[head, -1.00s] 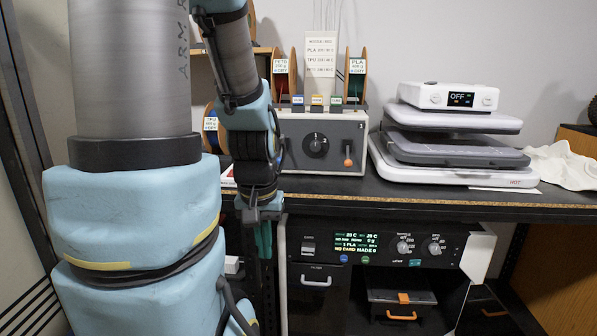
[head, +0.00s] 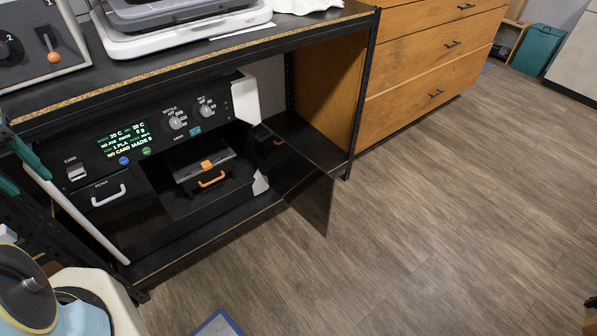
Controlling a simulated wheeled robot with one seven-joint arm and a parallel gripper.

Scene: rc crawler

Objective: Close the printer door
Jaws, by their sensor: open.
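The printer (head: 220,107) sits in the bay under the bench, with a lit green display, knobs and an open dark front. Inside it is a dark bed with an orange clip and handle (head: 210,178). The printer door (head: 308,190) is a dark see-through panel at the printer's right side. It stands wide open, swung outward, with its free edge past the shelf front over the floor. My gripper (head: 28,178) shows only in part at the left edge, its teal fingers apart and empty. It is left of the printer, far from the door.
A bench edge (head: 200,54) overhangs the printer. A black post (head: 365,95) stands right of the door. A wooden drawer unit (head: 430,65) is behind at right.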

